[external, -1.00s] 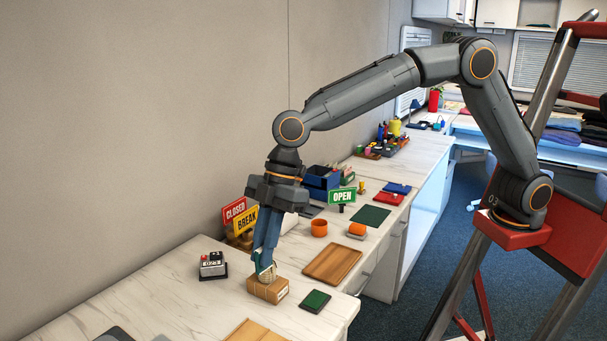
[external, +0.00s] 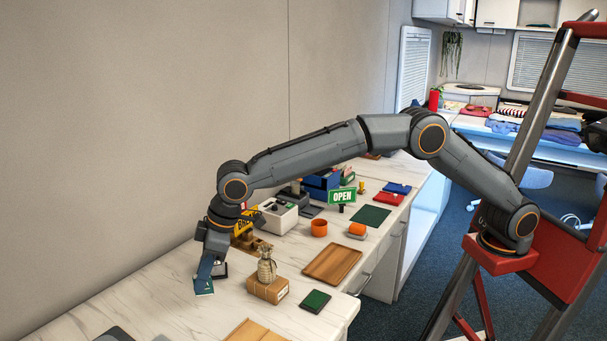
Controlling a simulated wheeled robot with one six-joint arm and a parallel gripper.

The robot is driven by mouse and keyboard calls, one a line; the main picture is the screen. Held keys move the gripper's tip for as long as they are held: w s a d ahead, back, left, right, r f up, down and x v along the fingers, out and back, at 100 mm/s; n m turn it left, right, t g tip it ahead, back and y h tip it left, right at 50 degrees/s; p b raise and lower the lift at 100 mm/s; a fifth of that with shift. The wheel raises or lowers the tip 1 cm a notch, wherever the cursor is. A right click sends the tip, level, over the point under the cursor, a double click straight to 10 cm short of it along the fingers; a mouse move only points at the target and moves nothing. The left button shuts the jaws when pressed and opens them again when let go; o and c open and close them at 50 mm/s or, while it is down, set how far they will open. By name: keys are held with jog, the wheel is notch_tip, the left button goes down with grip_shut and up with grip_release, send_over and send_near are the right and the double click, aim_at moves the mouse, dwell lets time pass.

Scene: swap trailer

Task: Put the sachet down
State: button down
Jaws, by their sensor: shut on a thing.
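My gripper (external: 207,271) points down over the marble-look counter at the left. It is shut on the sachet (external: 204,288), a small flat teal packet, which hangs below the fingers. The sachet's lower edge is at or very close to the counter surface; I cannot tell whether it touches. The upper part of the sachet is hard to tell from the fingers.
A beige tied pouch (external: 266,267) stands on a brown box (external: 267,291), right of my gripper. A small counter device is mostly hidden behind my gripper. A green pad (external: 315,301) and wooden tray (external: 332,264) lie further right. The counter (external: 165,298) is bare to the left.

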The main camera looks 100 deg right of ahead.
aim_at(205, 295)
jog(key=shift+f+p, duration=0.35)
jog(key=shift+f, duration=2.3)
jog(key=shift+f, duration=0.2)
jog(key=c, duration=1.8)
grip_release()
jog(key=shift+r, duration=0.1)
jog(key=b+v, duration=0.1)
jog(key=v, duration=1.1)
jog(key=shift+s+r, duration=0.15)
